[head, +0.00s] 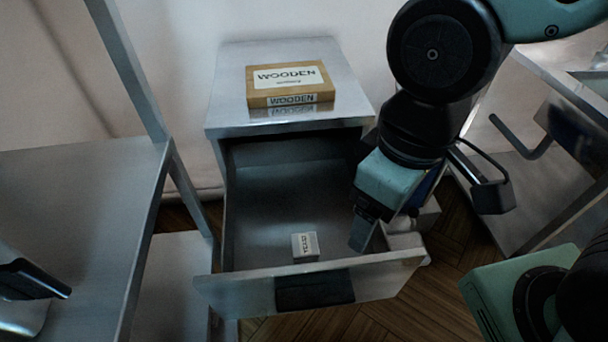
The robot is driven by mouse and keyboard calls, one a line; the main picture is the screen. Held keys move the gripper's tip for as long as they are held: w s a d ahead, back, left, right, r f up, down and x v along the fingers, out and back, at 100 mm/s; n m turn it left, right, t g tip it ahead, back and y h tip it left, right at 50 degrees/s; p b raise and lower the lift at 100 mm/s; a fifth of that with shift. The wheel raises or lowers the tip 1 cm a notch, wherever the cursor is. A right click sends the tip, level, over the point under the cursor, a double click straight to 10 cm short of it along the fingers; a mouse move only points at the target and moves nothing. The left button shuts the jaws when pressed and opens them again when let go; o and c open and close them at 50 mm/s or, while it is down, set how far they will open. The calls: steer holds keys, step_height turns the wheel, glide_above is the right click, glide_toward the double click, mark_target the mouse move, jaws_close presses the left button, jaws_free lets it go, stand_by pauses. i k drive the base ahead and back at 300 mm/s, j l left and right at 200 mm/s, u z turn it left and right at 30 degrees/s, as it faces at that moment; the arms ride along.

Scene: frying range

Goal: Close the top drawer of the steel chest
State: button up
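The steel chest (222,108) stands in the middle of the head view. Its top drawer (230,291) is pulled well out toward me, with a dark handle (314,289) on its front panel. A small white box (305,246) lies inside the drawer near the front. My gripper (362,236) points down at the drawer's right side, just behind the front panel. One finger shows; the rest is hidden by the gripper body, so I cannot tell its opening or whether it touches the drawer.
A cardboard box marked WOODEN (290,86) lies on top of the chest. A steel shelf table (75,190) stands close on the left. A steel unit with a bar handle (535,140) stands at the right. Wooden floor (420,312) shows in front of the drawer.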

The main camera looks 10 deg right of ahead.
mark_target(276, 189)
steer(key=u, duration=0.75)
steer(key=k+j+z, duration=0.1)
steer(key=k, duration=0.35)
steer(key=k+j+z, duration=0.15)
steer(key=k, duration=0.35)
